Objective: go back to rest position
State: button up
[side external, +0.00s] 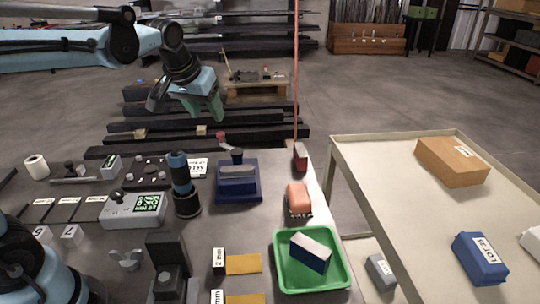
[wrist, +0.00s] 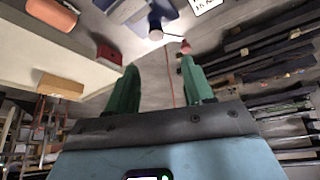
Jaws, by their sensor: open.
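My gripper (side external: 206,108) is raised above the far side of the bench (side external: 120,235) in the side view, with its green fingers pointing down and to the right. In the wrist view my gripper (wrist: 162,88) shows two green fingers spread apart with nothing between them. It is open and touches no object. The dark blue device (side external: 237,182) with a grey top stands on the bench below and to the right of the gripper.
A green tray (side external: 338,272) holds a blue and white box (side external: 310,253). A beige table (side external: 375,205) at right bears an orange box (side external: 452,161) and a blue box (side external: 480,258). A thin red pole (side external: 296,70) rises right of the gripper. The air around the gripper is clear.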

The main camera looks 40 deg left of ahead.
jog(key=s+d+f+m+t, duration=0.1)
jog(key=s+d+f+m, duration=0.1)
jog(key=s, duration=0.4)
jog(key=s+d+f+m+t+h, duration=0.1)
jog(key=s+d+f+m, duration=0.1)
jog(key=s+d+f, duration=0.2)
jog(key=shift+s+d+f+h, duration=0.35)
jog(key=shift+s+d, duration=0.3)
jog(key=shift+s, duration=0.5)
